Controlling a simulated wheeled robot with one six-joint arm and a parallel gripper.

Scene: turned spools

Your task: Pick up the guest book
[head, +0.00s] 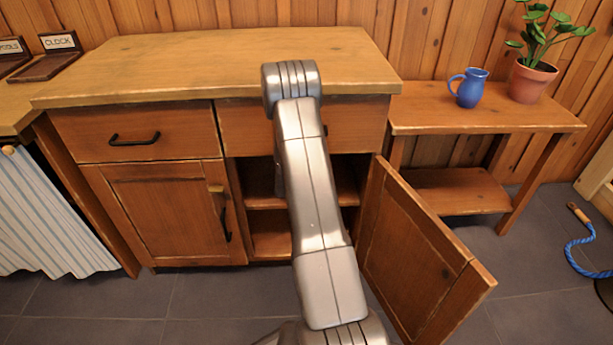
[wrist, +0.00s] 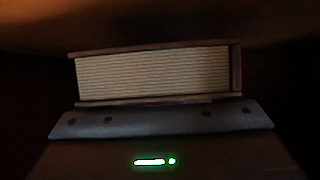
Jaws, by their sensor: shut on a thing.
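The guest book (wrist: 155,75) lies flat in the wrist view, its cream page edges facing the camera between dark brown covers. No title shows. My gripper (wrist: 160,118) is right below and in front of it in that view, shut on the book; its fingertips are hard to make out in the dark. In the head view my arm reaches into the open right side of the cabinet (head: 200,45), and it hides both the gripper and the book. I cannot tell whether the book touches the shelf.
The right cabinet door (head: 415,255) stands open beside my arm. A shelf (head: 268,198) divides the dark cupboard. A side table (head: 480,115) at right holds a blue jug (head: 469,88) and a potted plant (head: 532,80). The cabinet top is clear.

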